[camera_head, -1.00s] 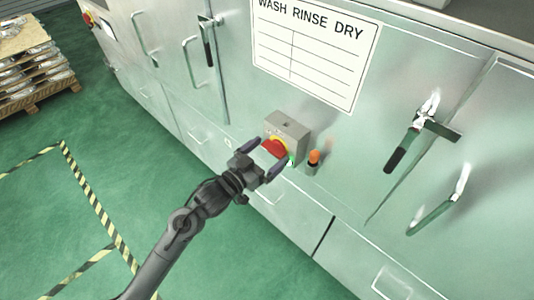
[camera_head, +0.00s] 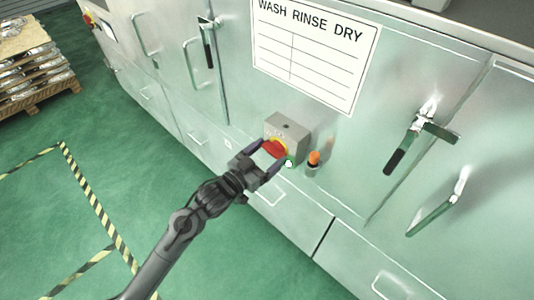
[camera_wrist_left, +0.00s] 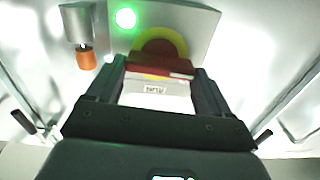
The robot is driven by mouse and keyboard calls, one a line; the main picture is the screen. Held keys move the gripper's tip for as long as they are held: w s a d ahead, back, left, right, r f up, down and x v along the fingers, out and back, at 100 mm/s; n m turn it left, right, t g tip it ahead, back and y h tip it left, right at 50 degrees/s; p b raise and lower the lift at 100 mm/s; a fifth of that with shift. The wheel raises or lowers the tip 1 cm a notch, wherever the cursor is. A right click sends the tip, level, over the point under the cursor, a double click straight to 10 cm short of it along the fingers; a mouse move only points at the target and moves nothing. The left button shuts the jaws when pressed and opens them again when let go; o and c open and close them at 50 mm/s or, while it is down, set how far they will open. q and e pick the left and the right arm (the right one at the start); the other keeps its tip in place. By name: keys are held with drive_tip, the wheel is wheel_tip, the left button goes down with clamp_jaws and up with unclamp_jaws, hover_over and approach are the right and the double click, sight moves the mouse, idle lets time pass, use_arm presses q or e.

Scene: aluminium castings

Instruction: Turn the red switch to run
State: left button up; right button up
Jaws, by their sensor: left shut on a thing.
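The red switch (camera_head: 274,148) sits on a yellow round plate on a grey box (camera_head: 288,128) fixed to the machine's front. My left gripper (camera_head: 268,156) is at the switch, its fingers shut on the red handle from both sides. In the left wrist view the red handle (camera_wrist_left: 160,67) lies between the two fingers (camera_wrist_left: 160,88), with the yellow plate (camera_wrist_left: 160,42) behind it. A green light (camera_wrist_left: 126,18) glows on the box beside the switch. The markings around the switch are too small to read. My right gripper is not in view.
An orange-tipped knob (camera_head: 314,157) stands just right of the box. A WASH RINSE DRY sign (camera_head: 315,50) is above. Door handles (camera_head: 408,145) stick out at the right. The green floor (camera_head: 60,220) at the left is clear; a loaded pallet (camera_head: 35,65) stands behind.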

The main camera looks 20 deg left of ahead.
use_arm(q)
drive_tip(key=m+p, duration=0.2)
drive_tip(key=m, duration=0.1)
drive_tip(key=shift+d+r+m, duration=0.1)
drive_tip(key=shift+r+m, duration=0.05)
drive_tip(key=shift+m, duration=0.25)
drive_tip(key=m+p, duration=0.1)
drive_tip(key=m, duration=0.3)
drive_tip(key=shift+s+m+p, duration=0.1)
drive_tip(key=shift+m+p, duration=0.2)
drive_tip(key=m+p, duration=0.1)
drive_tip(key=m, duration=0.3)
drive_tip(key=shift+d+m, duration=0.15)
drive_tip(key=shift+m, duration=0.15)
drive_tip(key=shift+f+m+p, duration=0.15)
drive_tip(key=shift+m+p, duration=0.05)
drive_tip(key=shift+m, duration=0.9)
drive_tip(key=shift+f+m+p, duration=0.15)
drive_tip(key=shift+m+p, duration=0.05)
drive_tip(key=shift+m, duration=0.9)
drive_tip(key=o, duration=0.9)
drive_tip(key=shift+o, duration=0.2)
drive_tip(key=v, duration=1.1)
drive_tip(key=shift+p, duration=0.35)
